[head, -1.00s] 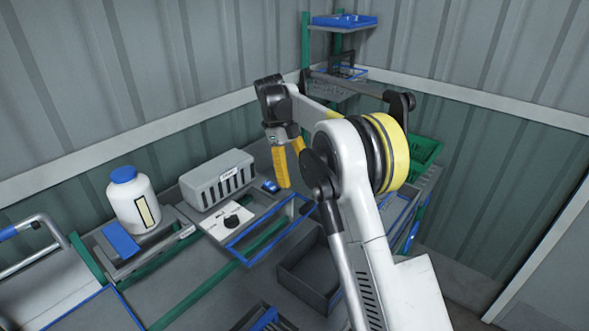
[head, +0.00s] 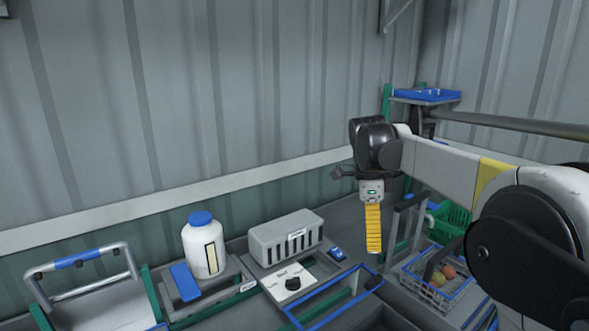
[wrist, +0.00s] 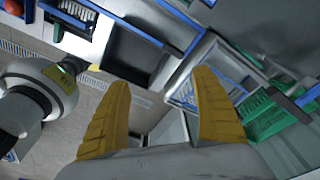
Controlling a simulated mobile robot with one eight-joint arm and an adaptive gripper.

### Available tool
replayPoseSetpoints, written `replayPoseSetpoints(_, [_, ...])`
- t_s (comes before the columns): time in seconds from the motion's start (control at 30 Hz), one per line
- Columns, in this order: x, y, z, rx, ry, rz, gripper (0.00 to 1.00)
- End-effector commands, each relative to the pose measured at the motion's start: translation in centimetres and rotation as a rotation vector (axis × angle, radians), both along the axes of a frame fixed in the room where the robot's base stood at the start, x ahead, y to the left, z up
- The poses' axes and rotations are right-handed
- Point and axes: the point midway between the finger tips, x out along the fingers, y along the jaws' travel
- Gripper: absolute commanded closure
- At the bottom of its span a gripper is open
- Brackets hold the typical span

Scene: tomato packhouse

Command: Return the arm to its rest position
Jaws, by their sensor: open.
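My gripper (head: 373,228) hangs with its yellow fingers pointing down, above the bench near the blue-rimmed tray frame. In the head view the fingers overlap edge-on. In the wrist view my gripper (wrist: 162,110) shows its two yellow fingers spread wide apart with nothing between them. The arm is bent, with its upper links reaching in from the right of the head view. No object is held.
A white bottle with a blue cap (head: 202,250), a grey slotted box (head: 286,238) and a blue-rimmed frame (head: 335,300) stand on the bench. A wire basket with fruit (head: 440,290) and a green crate (head: 450,218) lie to the right. A blue tray (head: 425,96) sits on the rack behind.

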Motion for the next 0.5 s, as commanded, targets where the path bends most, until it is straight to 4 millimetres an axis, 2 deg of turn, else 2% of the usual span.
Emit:
replayPoseSetpoints(0.03, [-1.9, 0.1, 0.3, 0.012, -0.024, 0.105, 0.24])
replayPoseSetpoints(0.13, [-5.2, 0.3, 0.8, 0.023, -0.079, 0.346, 0.24])
replayPoseSetpoints(0.27, [-9.9, 0.6, 0.4, 0.004, -0.151, 0.658, 0.24])
replayPoseSetpoints(0.37, [-13.6, 0.9, -0.6, -0.034, -0.206, 0.894, 0.24])
replayPoseSetpoints(0.5, [-18.7, 1.3, -3.0, -0.126, -0.272, 1.214, 0.24])
